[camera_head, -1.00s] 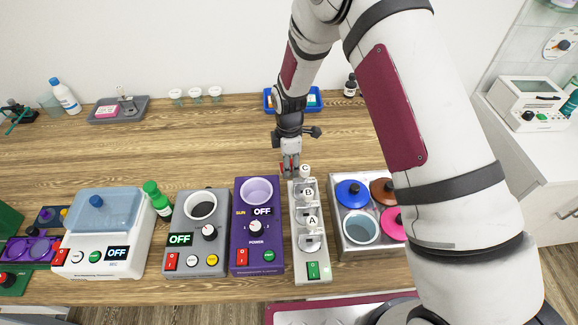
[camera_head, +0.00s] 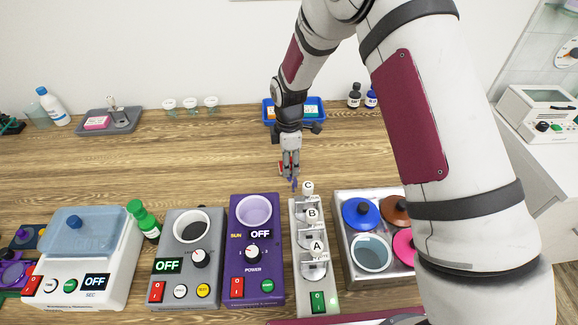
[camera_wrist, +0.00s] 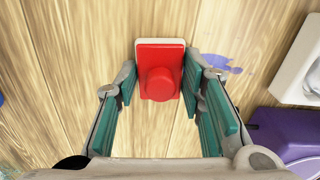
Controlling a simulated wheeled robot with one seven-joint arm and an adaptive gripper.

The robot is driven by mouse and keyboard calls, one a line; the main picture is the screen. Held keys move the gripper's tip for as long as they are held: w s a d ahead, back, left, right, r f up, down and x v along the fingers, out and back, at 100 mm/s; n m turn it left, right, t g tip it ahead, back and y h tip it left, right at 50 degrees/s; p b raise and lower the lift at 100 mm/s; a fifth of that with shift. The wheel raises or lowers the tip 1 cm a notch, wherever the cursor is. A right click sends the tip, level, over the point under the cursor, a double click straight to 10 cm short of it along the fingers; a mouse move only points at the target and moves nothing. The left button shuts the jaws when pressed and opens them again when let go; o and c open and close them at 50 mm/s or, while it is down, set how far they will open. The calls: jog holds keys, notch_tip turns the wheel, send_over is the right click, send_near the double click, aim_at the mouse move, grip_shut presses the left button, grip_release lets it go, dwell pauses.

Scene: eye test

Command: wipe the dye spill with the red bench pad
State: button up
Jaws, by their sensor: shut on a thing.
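The red bench pad (camera_wrist: 160,55) has a round red knob and a white underside edge. In the wrist view it sits between the teal fingers of my gripper (camera_wrist: 160,82), which is shut on it. The purple dye spill (camera_wrist: 222,64) lies on the wood to the right of the pad in that view, apart from it, with smaller drops around it. In the head view my gripper (camera_head: 289,174) is low over the bench behind the lettered rack, with a bit of red beside its fingers. Some purple of the spill shows just below the fingertips, mostly hidden.
The lettered rack (camera_head: 315,240), a purple device (camera_head: 268,287) and a lidded tray (camera_head: 343,225) stand close in front. A blue tray (camera_head: 267,117) is behind my gripper. The bench (camera_head: 190,150) to the left of my gripper is clear.

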aim_at(292, 188)
jog(key=shift+w+f+b, duration=0.1)
jog(key=shift+w+b, duration=0.2)
jog(key=shift+w, duration=0.35)
jog(key=shift+d, duration=0.2)
jog(key=shift+s+f+p, duration=0.1)
jog(key=shift+s+p, duration=2)
jog(key=shift+s, duration=2.05)
